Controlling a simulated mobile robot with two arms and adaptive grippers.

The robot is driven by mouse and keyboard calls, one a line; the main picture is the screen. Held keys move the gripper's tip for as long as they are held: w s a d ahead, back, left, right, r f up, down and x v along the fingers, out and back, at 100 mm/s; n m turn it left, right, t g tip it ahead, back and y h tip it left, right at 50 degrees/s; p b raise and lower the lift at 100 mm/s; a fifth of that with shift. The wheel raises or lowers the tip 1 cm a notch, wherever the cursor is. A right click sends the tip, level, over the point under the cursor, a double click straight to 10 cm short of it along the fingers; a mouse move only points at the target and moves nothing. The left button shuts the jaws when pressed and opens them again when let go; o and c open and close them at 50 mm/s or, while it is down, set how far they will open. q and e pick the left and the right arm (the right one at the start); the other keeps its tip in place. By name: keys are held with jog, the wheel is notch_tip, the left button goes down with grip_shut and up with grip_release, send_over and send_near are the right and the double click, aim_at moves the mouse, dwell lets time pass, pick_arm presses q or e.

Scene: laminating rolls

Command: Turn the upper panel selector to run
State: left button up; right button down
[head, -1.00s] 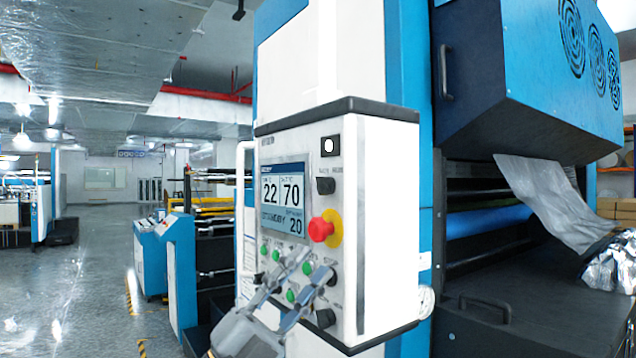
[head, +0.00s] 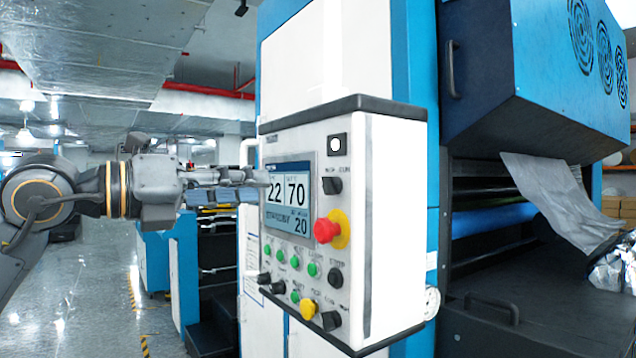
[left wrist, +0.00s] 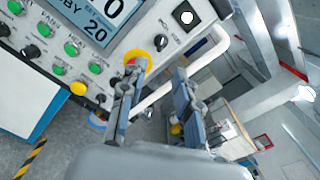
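The upper panel selector (head: 332,185) is a black knob on the white control panel (head: 392,230), below a square black-framed white lamp (head: 337,145) and above the red emergency button (head: 326,231). Its pointing direction is too small to tell. The panel screen (head: 287,201) shows 22, 70, 20 and a word like standby. My left gripper (head: 245,181) reaches in level from the left, its fingertips in front of the screen's left edge, left of the selector. In the left wrist view its two fingers (left wrist: 156,88) are apart with nothing between them. My right gripper is not in view.
Green buttons (head: 296,257), a yellow button (head: 307,308) and several black knobs (head: 335,278) sit low on the panel. A blue machine hood (head: 530,100) juts out at the right. Open floor (head: 85,290) lies at the left.

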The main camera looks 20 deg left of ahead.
aim_at(323, 186)
pick_arm(q)
jog(key=p+x, duration=0.5)
jog(key=x, duration=0.6)
jog(key=shift+w+d+r, duration=0.1)
jog(key=shift+d, duration=0.15)
jog(key=shift+w+d, duration=0.3)
jog(key=shift+w, duration=0.1)
grip_shut()
